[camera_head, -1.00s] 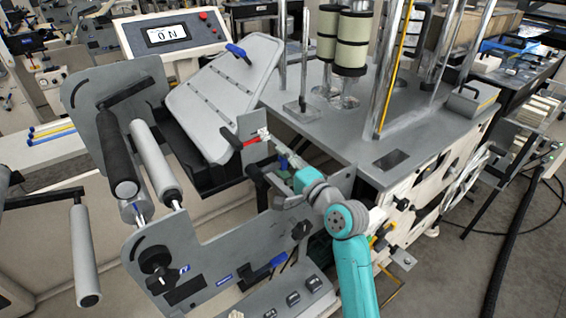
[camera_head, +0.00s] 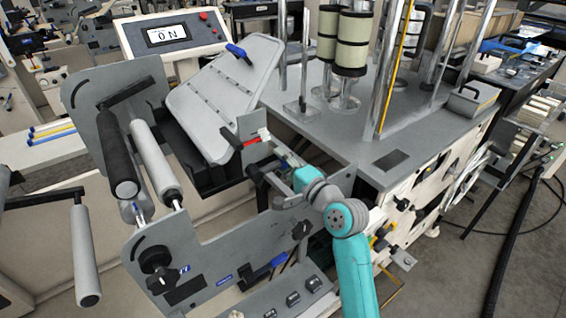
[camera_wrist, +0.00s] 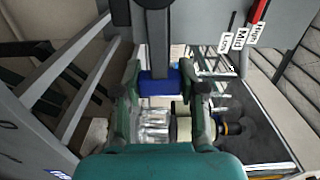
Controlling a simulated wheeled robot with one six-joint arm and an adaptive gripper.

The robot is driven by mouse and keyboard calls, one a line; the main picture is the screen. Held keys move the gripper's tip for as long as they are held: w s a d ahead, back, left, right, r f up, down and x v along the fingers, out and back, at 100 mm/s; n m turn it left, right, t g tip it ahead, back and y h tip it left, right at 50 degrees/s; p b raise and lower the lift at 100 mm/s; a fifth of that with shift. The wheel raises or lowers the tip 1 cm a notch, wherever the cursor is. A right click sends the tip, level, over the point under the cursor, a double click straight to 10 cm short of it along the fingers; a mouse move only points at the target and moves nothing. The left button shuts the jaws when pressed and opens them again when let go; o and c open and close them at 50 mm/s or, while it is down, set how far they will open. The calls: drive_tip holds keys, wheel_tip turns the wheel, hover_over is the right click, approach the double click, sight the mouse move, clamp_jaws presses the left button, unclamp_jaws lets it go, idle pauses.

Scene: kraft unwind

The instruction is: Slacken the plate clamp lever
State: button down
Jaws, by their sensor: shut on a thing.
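My gripper (camera_wrist: 162,80) is shut on the blue grip (camera_wrist: 160,84) of a grey lever (camera_wrist: 153,40) in the wrist view. One dark green finger lies on each side of the grip. I take this to be the plate clamp lever; no label on it is readable. In the head view my gripper (camera_head: 284,164) is small and partly hidden by my wrist, beside the upright grey plate at the machine's middle. The blue grip is hard to make out there.
A red-tipped lever (camera_head: 254,141) stands close to my gripper, next to labels (camera_wrist: 232,38) in the wrist view. A tilted grey panel (camera_head: 222,100) with a blue handle (camera_head: 238,53) is behind. Rollers (camera_head: 155,163) are left; a grey deck with spools (camera_head: 351,45) is right.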

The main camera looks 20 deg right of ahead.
sight(257, 140)
drive_tip(key=n, duration=0.1)
drive_tip(key=r+n, duration=0.2)
drive_tip(key=shift+s+a+r+n, duration=0.1)
drive_tip(key=shift+a+r+n, duration=0.15)
drive_tip(key=shift+n, duration=0.15)
drive_tip(key=r+n, duration=0.1)
drive_tip(key=a+r+n, duration=0.1)
drive_tip(key=n, duration=0.1)
drive_tip(key=shift+s+a+r+n, duration=0.15)
drive_tip(key=shift+s+n, duration=0.05)
drive_tip(key=shift+n, duration=0.1)
drive_tip(key=n, duration=0.1)
drive_tip(key=a+r+n, duration=0.1)
drive_tip(key=n, duration=0.1)
drive_tip(key=shift+s+a+r, duration=0.2)
drive_tip(key=shift+s+a, duration=0.05)
drive_tip(key=shift+a, duration=0.05)
drive_tip(key=shift+s+a+r+n, duration=0.2)
drive_tip(key=shift+a+n, duration=0.2)
drive_tip(key=shift+n, duration=0.35)
drive_tip(key=shift+s+a+r+n, duration=0.1)
drive_tip(key=shift+a+r+n, duration=0.1)
drive_tip(key=shift+a+n, duration=0.4)
drive_tip(key=shift+d+n, duration=0.2)
drive_tip(key=shift+n, duration=0.05)
drive_tip(key=c, duration=0.6)
unclamp_jaws()
drive_tip(key=shift+c, duration=0.2)
drive_tip(key=v, duration=1.2)
